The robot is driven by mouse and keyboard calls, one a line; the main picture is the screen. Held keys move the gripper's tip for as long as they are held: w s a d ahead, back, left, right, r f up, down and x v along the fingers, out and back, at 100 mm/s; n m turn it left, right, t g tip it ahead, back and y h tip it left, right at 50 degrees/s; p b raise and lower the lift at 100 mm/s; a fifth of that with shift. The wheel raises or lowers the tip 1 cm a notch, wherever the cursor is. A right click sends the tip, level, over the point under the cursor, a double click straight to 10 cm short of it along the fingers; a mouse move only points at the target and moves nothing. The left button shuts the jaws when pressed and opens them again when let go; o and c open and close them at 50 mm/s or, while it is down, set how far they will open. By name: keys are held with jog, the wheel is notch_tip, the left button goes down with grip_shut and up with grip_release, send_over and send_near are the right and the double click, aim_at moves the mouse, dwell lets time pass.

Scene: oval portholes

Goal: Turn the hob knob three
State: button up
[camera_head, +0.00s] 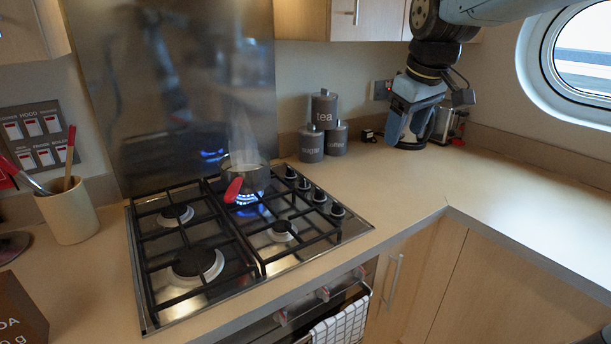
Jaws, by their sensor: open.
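The gas hob (357,228) is set into the worktop. Its row of dark knobs runs along the right side, from the farthest knob (290,172) through a second knob (304,184) and a third knob (319,196) to the nearest knob (337,210). No numbers are readable on them, so I cannot tell which is three. My gripper (408,142) hangs over the worktop to the right of and behind the hob, pointing down, open and apart from the knobs. Nothing shows between its fingers.
A steaming pan (246,171) with a red handle sits over a blue flame (246,198) at back right. Canisters (324,111) stand behind the knobs; a toaster (447,127) is behind my gripper. The right worktop (530,190) is clear. A towel (340,326) hangs on the oven front.

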jog(key=w+a+n+g, duration=0.1)
jog(key=w+a+n, duration=0.25)
jog(key=w, duration=0.45)
jog(key=n+g, duration=0.3)
jog(key=n, duration=0.8)
send_over(303, 178)
notch_tip(303, 178, down, 13)
jog(key=shift+h, duration=0.3)
notch_tip(303, 178, down, 14)
jog(key=shift+w+r, duration=0.1)
jog(key=shift+c, duration=0.5)
